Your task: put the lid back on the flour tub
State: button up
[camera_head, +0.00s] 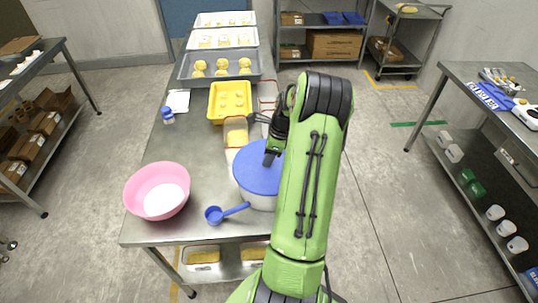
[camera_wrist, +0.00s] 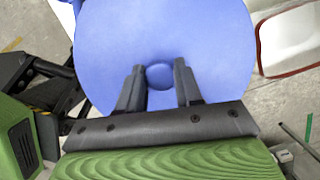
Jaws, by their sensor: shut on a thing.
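The blue round lid (camera_head: 254,172) is over the top of the white flour tub (camera_head: 262,202) near the front of the steel table. My gripper (camera_head: 270,158) is above the lid, and in the wrist view its two fingers (camera_wrist: 160,82) are shut on the lid's round blue knob (camera_wrist: 159,73). The lid (camera_wrist: 160,30) fills much of the wrist view and hides what is under it. My arm covers the tub's right side. I cannot tell whether the lid rests on the rim or hangs just above it.
A pink bowl (camera_head: 157,192) stands left of the tub, and a blue scoop (camera_head: 225,213) lies in front of it. A yellow tray (camera_head: 230,101) and a container with a tan top (camera_head: 236,131) are behind. The table's left middle is mostly clear.

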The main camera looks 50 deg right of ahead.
dwell(0.4)
jog(key=o, duration=1.7)
jog(key=shift+c, duration=0.2)
notch_tip(320, 180, up, 7)
jog(key=p, duration=0.6)
jog(key=shift+r+p, duration=0.1)
jog(key=shift+p, duration=0.2)
jog(key=shift+c, duration=0.6)
grip_shut()
jog(key=shift+f, duration=0.25)
